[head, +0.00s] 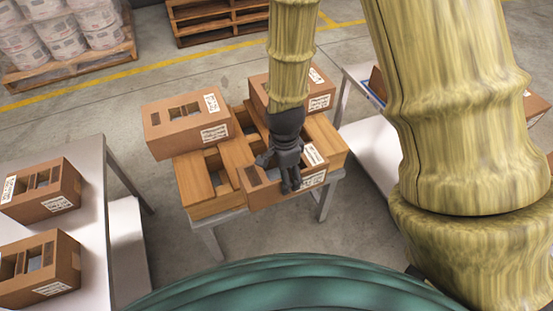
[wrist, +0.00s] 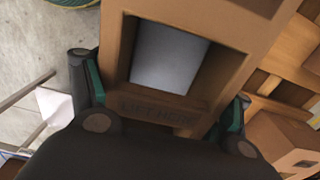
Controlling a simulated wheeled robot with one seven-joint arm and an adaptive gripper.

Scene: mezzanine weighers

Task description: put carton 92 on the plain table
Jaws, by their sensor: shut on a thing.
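My gripper (head: 290,172) is shut on a brown open-topped carton (head: 262,190) at the front of the middle stand. In the wrist view, the two fingers (wrist: 165,110) sit on either side of this carton (wrist: 185,100), with its window opening between them. Its white labels are too small to read, so I cannot confirm that it is carton 92. I cannot tell whether it is lifted clear of the wooden frame (head: 196,180). A pale table (head: 93,225) at left holds two cartons. A white table (head: 372,150) stands at right, partly hidden by my arm.
Other cartons sit on the wooden frame at back left (head: 185,130) and back right (head: 318,103). The left table's cartons (head: 40,190) (head: 48,280) lie along its left side. A blue-edged item (head: 377,86) is on the right table. Pallets stand behind the yellow floor line.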

